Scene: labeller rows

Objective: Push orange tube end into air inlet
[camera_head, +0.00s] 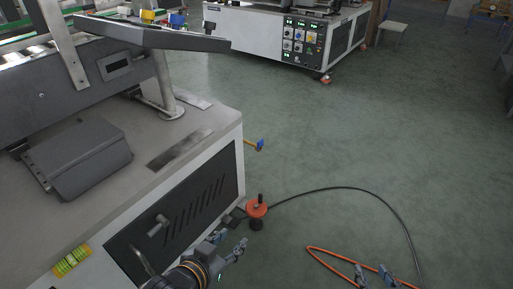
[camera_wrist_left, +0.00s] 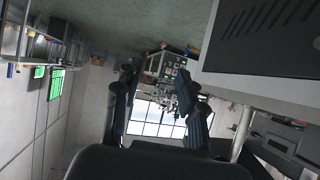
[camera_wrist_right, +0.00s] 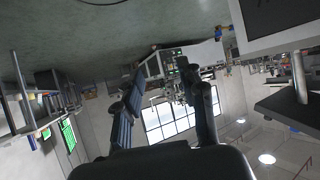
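The orange tube (camera_head: 333,252) shows at the lower right of the head view, bent into a narrow loop that runs out of the bottom of the picture. Its free end cannot be made out. My right gripper (camera_head: 373,272) overlaps the tube there. Its fingers are apart in the right wrist view (camera_wrist_right: 166,75), with no tube between them. A blue and yellow fitting (camera_head: 257,145), probably the air inlet, sticks out from the machine's right side. My left gripper (camera_head: 228,243) is open and empty beside the machine's front panel. It also shows in the left wrist view (camera_wrist_left: 156,70).
The grey machine (camera_head: 205,130) fills the left side. An orange-red foot (camera_head: 257,208) stands by its lower corner. A black cable (camera_head: 345,188) curves over the green floor. A second machine (camera_head: 265,35) stands at the back. The floor between is clear.

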